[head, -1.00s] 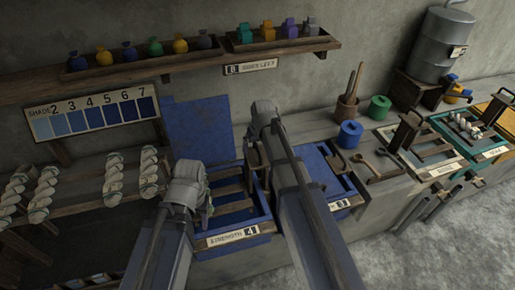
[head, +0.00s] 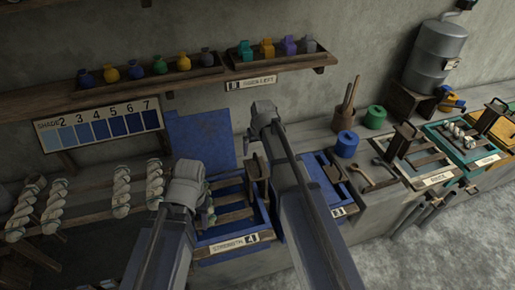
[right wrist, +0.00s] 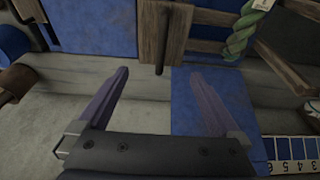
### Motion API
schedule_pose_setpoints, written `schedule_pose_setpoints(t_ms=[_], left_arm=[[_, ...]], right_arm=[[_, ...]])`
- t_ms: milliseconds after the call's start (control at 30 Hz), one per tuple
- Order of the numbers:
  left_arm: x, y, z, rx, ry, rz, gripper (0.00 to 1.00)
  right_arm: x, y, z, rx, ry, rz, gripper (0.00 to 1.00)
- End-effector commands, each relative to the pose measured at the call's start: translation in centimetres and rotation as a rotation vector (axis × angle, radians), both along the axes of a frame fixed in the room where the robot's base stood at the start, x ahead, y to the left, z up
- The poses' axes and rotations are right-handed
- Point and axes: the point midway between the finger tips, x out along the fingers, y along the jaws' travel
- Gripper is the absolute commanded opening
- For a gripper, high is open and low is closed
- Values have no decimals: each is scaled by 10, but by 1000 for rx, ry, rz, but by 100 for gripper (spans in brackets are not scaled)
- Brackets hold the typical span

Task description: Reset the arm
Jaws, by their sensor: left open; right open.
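My left gripper (head: 187,187) hangs over the left edge of the blue vat (head: 233,247) marked "strength 4"; its fingertips are hidden behind its own wrist. My right gripper (head: 265,115) is higher, in front of the wall beside the blue board (head: 198,140). In the right wrist view its two purple fingers (right wrist: 160,98) are spread with nothing between them. A green twisted skein (right wrist: 247,28) shows at the top there, near a wooden post (right wrist: 163,40), apart from the fingers.
Pale twisted skeins (head: 55,203) hang on a rack at left. A shade card (head: 103,125) and a shelf (head: 150,85) of small coloured pots are on the wall. Further vats (head: 425,158) and a metal drum (head: 437,55) stand at right.

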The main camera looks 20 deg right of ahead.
Motion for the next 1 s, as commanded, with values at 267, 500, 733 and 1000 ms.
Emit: schedule_pose_setpoints(t_ms=[267, 500, 733, 1000], left_arm=[[0, 0, -1, 0, 0, 0, 50], [0, 0, -21, 0, 0, 0, 50], [0, 0, -39, 0, 0, 1, 50], [0, 0, -44, 0, 0, 1, 50]], right_arm=[[-3, 3, -1, -1, 3, 4, 100], [-91, 70, -25, -36, 106, 112, 100], [-197, 120, -45, -109, 230, 234, 100], [-242, 133, -50, -151, 287, 284, 100]])
